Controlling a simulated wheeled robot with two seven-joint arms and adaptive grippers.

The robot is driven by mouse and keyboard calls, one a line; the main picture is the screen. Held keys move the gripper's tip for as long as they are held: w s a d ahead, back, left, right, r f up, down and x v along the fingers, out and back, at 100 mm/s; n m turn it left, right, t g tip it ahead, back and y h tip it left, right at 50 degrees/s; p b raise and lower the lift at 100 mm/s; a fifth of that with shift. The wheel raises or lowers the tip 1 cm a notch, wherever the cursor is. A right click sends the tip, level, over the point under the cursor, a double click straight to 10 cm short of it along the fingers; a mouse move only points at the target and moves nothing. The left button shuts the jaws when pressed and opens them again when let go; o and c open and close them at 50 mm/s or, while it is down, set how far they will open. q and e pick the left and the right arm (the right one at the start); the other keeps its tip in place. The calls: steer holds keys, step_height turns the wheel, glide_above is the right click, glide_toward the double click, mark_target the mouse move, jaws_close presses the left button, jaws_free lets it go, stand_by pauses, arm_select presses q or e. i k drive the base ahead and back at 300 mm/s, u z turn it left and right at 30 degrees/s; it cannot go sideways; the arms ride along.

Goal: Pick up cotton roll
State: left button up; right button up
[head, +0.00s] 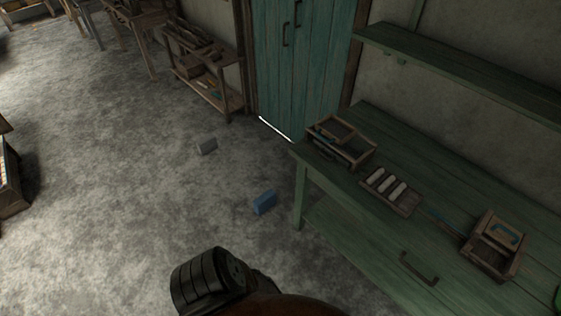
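Three pale rolls, which look like the cotton rolls (386,184), lie side by side in a shallow wooden tray (402,207) on the green table (440,190). Nothing touches the rolls from above. A dark rounded arm part of mine rises at the bottom middle of the head view, over the floor and left of the table. Neither of my grippers shows.
A wooden box with compartments (352,154) stands left of the tray, and another wooden box (482,257) stands right of it. A green shelf (460,73) hangs above the table.

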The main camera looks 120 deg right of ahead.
mark_target(381, 188)
steer(key=z, duration=4.95)
